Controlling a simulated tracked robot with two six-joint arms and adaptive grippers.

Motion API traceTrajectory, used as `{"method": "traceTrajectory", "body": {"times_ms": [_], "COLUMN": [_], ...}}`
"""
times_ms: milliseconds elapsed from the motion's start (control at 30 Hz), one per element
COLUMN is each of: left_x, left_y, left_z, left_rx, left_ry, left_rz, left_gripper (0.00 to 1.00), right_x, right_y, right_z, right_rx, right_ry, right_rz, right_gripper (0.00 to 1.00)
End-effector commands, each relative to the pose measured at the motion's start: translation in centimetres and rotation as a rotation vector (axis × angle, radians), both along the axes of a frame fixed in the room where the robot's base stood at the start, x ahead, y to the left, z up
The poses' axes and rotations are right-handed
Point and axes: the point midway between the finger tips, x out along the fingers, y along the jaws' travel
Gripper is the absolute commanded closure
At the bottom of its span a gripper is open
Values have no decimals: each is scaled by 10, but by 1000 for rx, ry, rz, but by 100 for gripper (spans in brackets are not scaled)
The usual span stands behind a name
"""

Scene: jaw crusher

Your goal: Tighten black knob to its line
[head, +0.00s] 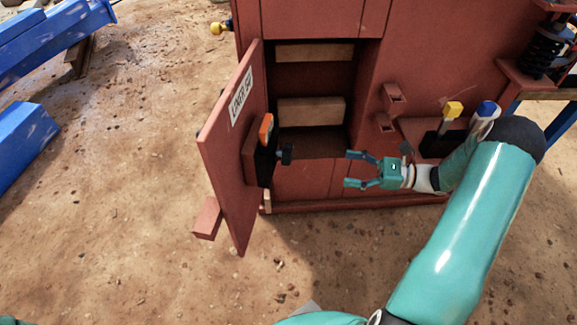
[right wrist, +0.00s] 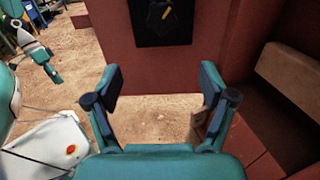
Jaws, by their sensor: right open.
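The black knob (head: 287,154) sticks out from a black plate (head: 266,165) on the inner face of the open red door (head: 228,140). In the right wrist view the knob (right wrist: 160,17) faces me at the top and carries a yellow mark; its line cannot be made out. My right gripper (head: 347,169) is open and empty, to the right of the knob and apart from it, with its fingers pointing at the door. Its spread fingers also show in the right wrist view (right wrist: 161,82). My left gripper (right wrist: 48,68) seems to show small at that view's upper left; its jaws are unclear.
The red cabinet opening (head: 312,85) with wooden blocks (head: 311,111) lies behind the door and gripper. An orange piece (head: 266,128) sits above the knob. Yellow (head: 453,109) and blue-topped (head: 486,110) levers stand right, near my right arm. Dirt ground in front is clear.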

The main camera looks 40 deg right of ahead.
Motion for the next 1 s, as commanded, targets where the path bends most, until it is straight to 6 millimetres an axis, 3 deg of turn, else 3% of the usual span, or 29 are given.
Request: {"method": "traceTrajectory", "body": {"times_ms": [167,700,1000], "left_x": [0,0,0], "left_y": [0,0,0], "left_z": [-3,-16,-21], "left_rx": [0,0,0], "left_ry": [-1,0,0], "left_rz": [0,0,0], "left_gripper": [52,52,52], "right_x": [8,85,115], "right_y": [3,79,107], "right_z": [4,3,3], "right_rx": [14,12,12], "right_ry": [-17,-16,-14], "right_rz": [-12,-7,-10], "right_gripper": [18,18,18]}}
